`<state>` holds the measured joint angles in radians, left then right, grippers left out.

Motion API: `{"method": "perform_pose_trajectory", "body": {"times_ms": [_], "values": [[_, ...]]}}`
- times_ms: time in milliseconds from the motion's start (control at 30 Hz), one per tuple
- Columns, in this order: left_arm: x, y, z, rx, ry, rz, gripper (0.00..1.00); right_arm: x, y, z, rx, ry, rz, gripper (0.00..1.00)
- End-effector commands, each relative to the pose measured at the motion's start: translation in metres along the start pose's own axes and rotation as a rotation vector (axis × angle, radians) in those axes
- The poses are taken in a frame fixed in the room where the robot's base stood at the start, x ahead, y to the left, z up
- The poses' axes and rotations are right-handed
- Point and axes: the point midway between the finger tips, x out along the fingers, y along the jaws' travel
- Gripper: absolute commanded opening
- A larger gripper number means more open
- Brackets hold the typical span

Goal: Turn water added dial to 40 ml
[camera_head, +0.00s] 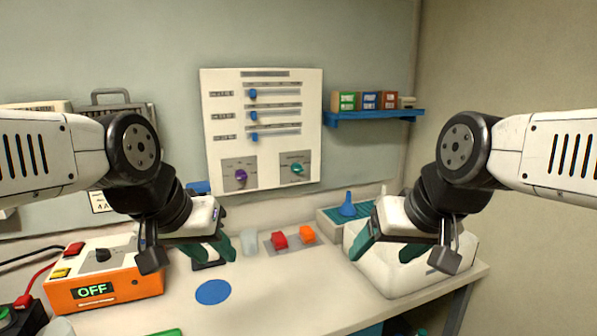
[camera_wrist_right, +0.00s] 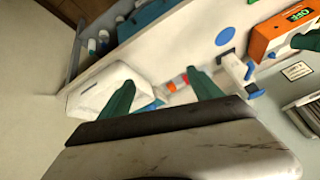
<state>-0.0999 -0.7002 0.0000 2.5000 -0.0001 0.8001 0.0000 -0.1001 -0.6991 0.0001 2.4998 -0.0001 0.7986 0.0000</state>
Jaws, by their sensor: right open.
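A white wall panel (camera_head: 262,130) carries two dials low down: a purple knob (camera_head: 241,175) on the left and a teal knob (camera_head: 297,168) on the right. Their labels are too small to read, so I cannot tell which is the water added dial. My left gripper (camera_head: 212,250) is open, below and in front of the panel, with its green fingers above the table. My right gripper (camera_head: 388,250) is open and empty, right of and below the panel; its green fingers also show in the right wrist view (camera_wrist_right: 160,97). Neither gripper touches a dial.
Blue sliders (camera_head: 253,94) sit above the dials. An orange box reading OFF (camera_head: 105,280) stands at left. A blue shelf (camera_head: 375,115) holds small boxes.

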Motion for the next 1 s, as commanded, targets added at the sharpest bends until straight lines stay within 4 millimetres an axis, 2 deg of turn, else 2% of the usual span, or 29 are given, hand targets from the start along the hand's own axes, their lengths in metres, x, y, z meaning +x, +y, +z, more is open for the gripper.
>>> {"method": "perform_pose_trajectory", "body": {"times_ms": [33, 67, 167, 267, 400, 500, 700, 833, 1000], "values": [[0.0, 0.0, 0.0, 0.0, 0.0, 0.0, 0.36, 0.001, 0.0, -0.003, -0.001, 0.004, 0.002, 0.62], [0.0, 0.0, 0.0, 0.0, 0.0, 0.0, 0.36, 0.003, 0.001, -0.008, -0.003, 0.01, 0.004, 0.57], [0.0, 0.0, 0.0, 0.0, 0.0, 0.0, 0.36, 0.013, 0.004, -0.035, -0.014, 0.052, 0.016, 0.57], [0.0, 0.0, 0.0, 0.0, 0.0, 0.0, 0.36, 0.033, 0.008, -0.084, -0.038, 0.131, 0.035, 0.57], [0.0, 0.0, 0.0, 0.0, 0.0, 0.0, 0.36, 0.072, 0.009, -0.164, -0.091, 0.275, 0.05, 0.57], [0.0, 0.0, 0.0, 0.0, 0.0, 0.0, 0.36, 0.102, 0.006, -0.215, -0.13, 0.381, 0.046, 0.57], [0.0, 0.0, 0.0, 0.0, 0.0, 0.0, 0.36, 0.17, -0.009, -0.299, -0.207, 0.59, 0.006, 0.57], [0.0, 0.0, 0.0, 0.0, 0.0, 0.0, 0.36, 0.217, -0.023, -0.335, -0.246, 0.724, -0.044, 0.57], [0.0, 0.0, 0.0, 0.0, 0.0, 0.0, 0.36, 0.265, -0.042, -0.357, -0.275, 0.875, -0.116, 0.57]]}}
